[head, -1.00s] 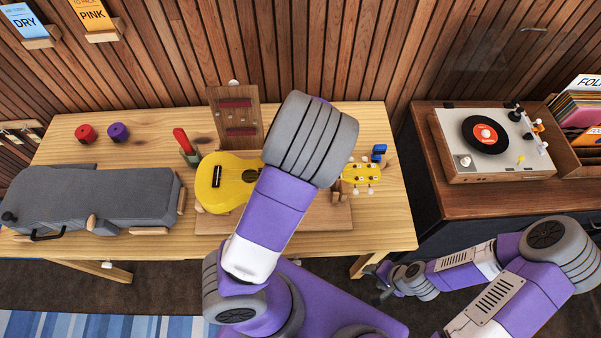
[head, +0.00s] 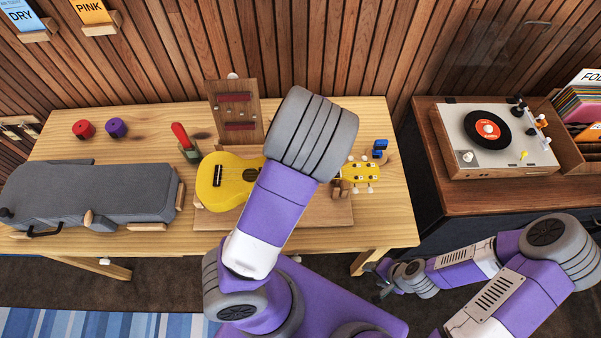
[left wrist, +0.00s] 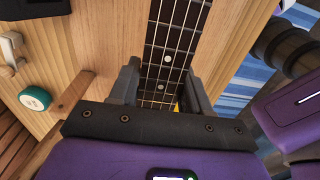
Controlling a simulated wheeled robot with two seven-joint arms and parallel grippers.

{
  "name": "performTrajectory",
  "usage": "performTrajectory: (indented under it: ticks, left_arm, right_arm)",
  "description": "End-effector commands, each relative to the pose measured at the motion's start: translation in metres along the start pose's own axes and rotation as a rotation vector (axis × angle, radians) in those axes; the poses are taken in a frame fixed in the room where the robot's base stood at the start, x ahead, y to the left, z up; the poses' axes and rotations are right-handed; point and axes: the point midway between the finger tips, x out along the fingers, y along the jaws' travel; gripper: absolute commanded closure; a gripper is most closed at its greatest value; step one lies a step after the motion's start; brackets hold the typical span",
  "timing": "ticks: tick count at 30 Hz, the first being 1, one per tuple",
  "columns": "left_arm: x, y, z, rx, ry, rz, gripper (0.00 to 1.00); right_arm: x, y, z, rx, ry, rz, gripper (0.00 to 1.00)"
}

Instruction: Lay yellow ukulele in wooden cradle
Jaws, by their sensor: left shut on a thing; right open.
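The yellow ukulele (head: 233,182) lies across the wooden cradle (head: 330,214), its body at the left and its yellow headstock (head: 361,174) at the right. My left arm hides the middle of the ukulele and much of the cradle in the head view. In the left wrist view the dark fretted neck (left wrist: 172,50) runs between the two fingers of my left gripper (left wrist: 164,92), which is shut on it. I cannot tell whether the ukulele touches the cradle's supports. My right gripper (head: 378,281) is open and empty, low beside the table's right front.
A grey case (head: 95,193) lies at the table's left. Red (head: 83,129) and purple (head: 117,128) rolls stand behind it. A red-handled tool (head: 181,137) and an upright wooden rack (head: 235,112) stand behind the ukulele. A turntable (head: 490,140) sits on the right cabinet.

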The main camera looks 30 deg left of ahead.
Motion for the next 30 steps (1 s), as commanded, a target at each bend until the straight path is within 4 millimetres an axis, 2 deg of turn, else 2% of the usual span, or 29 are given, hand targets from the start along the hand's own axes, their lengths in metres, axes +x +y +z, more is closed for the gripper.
performTrajectory:
  ticks: [24, 30]
  left_arm:
    - [0.041, 0.001, 0.001, 0.000, 0.001, 0.000, 1.00]
    - [0.044, 0.001, 0.001, 0.000, 0.001, 0.001, 1.00]
  right_arm:
    - [0.024, 0.009, -0.001, 0.000, 0.000, 0.000, 0.44]
    - [0.026, 0.010, -0.001, 0.000, 0.000, 0.000, 0.44]
